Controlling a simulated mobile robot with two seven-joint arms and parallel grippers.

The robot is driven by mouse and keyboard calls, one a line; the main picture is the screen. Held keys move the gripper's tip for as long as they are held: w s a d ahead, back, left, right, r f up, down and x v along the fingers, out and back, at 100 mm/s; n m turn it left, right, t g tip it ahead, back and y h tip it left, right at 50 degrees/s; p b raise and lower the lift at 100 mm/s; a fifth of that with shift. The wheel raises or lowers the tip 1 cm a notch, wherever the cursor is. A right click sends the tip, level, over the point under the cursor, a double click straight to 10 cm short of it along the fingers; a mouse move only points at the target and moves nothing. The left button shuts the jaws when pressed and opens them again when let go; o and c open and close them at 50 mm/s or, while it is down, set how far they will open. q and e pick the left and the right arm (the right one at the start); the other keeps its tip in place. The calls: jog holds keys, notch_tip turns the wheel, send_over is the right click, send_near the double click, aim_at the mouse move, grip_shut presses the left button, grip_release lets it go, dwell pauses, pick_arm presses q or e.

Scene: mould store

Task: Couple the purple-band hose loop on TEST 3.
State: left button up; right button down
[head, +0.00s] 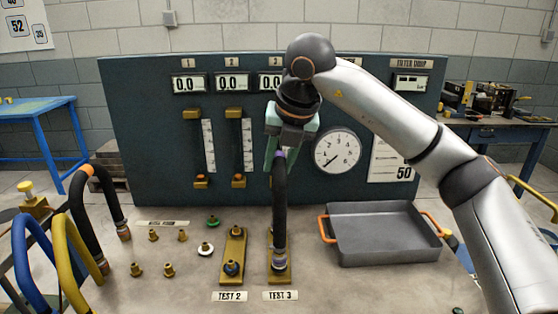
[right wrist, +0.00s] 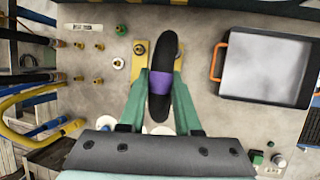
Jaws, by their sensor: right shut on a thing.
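The black hose loop with the purple band (head: 280,205) hangs upright, nearly edge-on, over the brass TEST 3 plate (head: 279,279). My right gripper (head: 282,158) is shut on the top of this loop. In the right wrist view the purple band (right wrist: 161,82) lies between its green fingers (right wrist: 159,100). The loop's near end, with its metal collar, is low at the near part of the plate. I cannot tell whether it is seated. The loop's far end is hidden behind the near leg. My left gripper is not in view.
The TEST 2 plate (head: 235,245) is close on the left. Several brass fittings (head: 153,235) and a white-ringed port (head: 205,249) are left of it. A grey tray with orange handles (head: 385,250) stands on the right. Blue, yellow and black hose loops (head: 75,245) are at far left.

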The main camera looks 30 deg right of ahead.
jog(key=shift+f, duration=0.45)
dwell(0.6)
jog(key=c, duration=0.8)
grip_release()
jog(key=shift+o, duration=1.4)
jog(key=shift+b, duration=0.3)
jog(key=p+v, duration=0.2)
jog(key=v, duration=1)
jog(key=shift+r, duration=0.2)
